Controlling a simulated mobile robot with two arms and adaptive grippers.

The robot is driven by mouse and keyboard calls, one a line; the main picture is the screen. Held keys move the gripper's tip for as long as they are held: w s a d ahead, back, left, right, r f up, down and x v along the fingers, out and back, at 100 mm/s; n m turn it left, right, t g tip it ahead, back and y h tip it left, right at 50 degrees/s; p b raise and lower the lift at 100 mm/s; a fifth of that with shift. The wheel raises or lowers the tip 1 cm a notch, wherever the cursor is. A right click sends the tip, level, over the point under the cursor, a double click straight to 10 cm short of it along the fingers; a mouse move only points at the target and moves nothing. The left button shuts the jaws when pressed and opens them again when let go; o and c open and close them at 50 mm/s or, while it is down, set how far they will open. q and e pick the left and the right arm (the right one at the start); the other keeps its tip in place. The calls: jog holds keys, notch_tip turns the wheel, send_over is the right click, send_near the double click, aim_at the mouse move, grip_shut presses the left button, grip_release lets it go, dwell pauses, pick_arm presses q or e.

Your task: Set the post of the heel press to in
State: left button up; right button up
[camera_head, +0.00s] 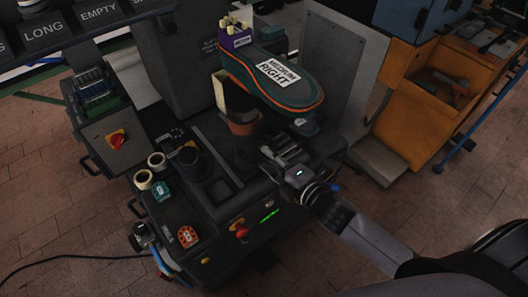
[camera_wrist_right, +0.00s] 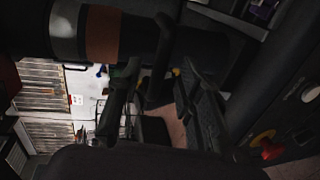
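The heel press (camera_head: 215,215) is a dark machine in the middle of the head view. Its upright dark post (camera_head: 246,150) has an orange-brown band (camera_head: 242,128), and a green sole labelled MEDIUM RIGHT (camera_head: 270,80) sits above it. In the right wrist view the post (camera_wrist_right: 65,28) and band (camera_wrist_right: 102,35) lie sideways at the top left. My right gripper (camera_head: 280,157) is just right of the post's foot. In the wrist view its fingers (camera_wrist_right: 157,108) are apart, with a dark bar-like handle (camera_wrist_right: 158,75) showing between them; contact is unclear. My left gripper is not in view.

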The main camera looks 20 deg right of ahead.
aim_at(264, 155)
jog(key=shift+x, duration=1.6)
jog(key=shift+c, duration=0.5)
grip_shut()
